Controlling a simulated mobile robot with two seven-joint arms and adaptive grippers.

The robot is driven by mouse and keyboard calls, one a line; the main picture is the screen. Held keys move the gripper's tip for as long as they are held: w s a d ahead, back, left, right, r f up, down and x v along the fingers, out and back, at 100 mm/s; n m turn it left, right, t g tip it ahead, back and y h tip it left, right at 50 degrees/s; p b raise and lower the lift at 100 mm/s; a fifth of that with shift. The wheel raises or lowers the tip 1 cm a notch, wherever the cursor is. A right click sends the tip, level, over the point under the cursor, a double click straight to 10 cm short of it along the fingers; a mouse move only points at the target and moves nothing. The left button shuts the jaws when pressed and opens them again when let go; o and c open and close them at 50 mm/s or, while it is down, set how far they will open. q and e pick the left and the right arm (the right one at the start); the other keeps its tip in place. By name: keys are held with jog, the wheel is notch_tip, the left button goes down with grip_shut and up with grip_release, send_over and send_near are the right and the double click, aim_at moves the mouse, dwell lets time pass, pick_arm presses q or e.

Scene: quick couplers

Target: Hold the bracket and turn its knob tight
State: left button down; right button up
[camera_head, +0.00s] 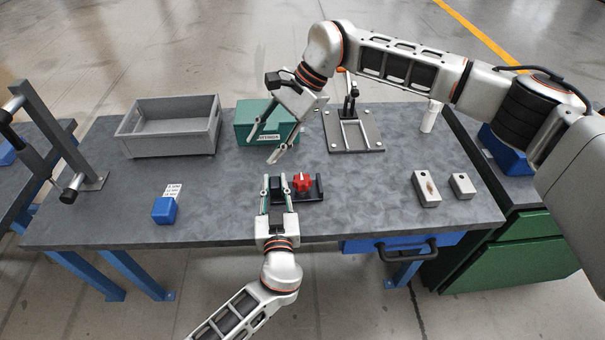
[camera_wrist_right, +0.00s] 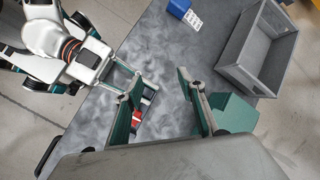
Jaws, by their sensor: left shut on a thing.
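The bracket (camera_head: 317,190) is a dark base lying near the front middle of the table, with a red knob (camera_head: 302,183) on it. My left gripper (camera_head: 277,183) reaches in from the front and is shut on the bracket's left part, just left of the knob. My right gripper (camera_head: 263,151) is open and empty, above the table, behind and left of the bracket. Its spread fingers show in the right wrist view (camera_wrist_right: 160,80). There, the right gripper's left finger partly hides the bracket; a red patch of the knob (camera_wrist_right: 139,143) shows near it.
A grey bin (camera_head: 170,147) and a green box (camera_head: 255,133) stand at the back. A clamp fixture (camera_head: 355,140) is behind right. A blue block (camera_head: 164,210) lies left, two pale blocks (camera_head: 426,190) right, and a white cylinder (camera_head: 430,115) back right. The table around the bracket is clear.

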aim_at(303, 178)
jog(key=d+n+t+h, duration=0.1)
jog(key=d+h, duration=0.6)
jog(key=d, duration=0.1)
jog(key=f, duration=1.2)
jog(key=shift+w, duration=0.25)
jog(key=c, duration=0.8)
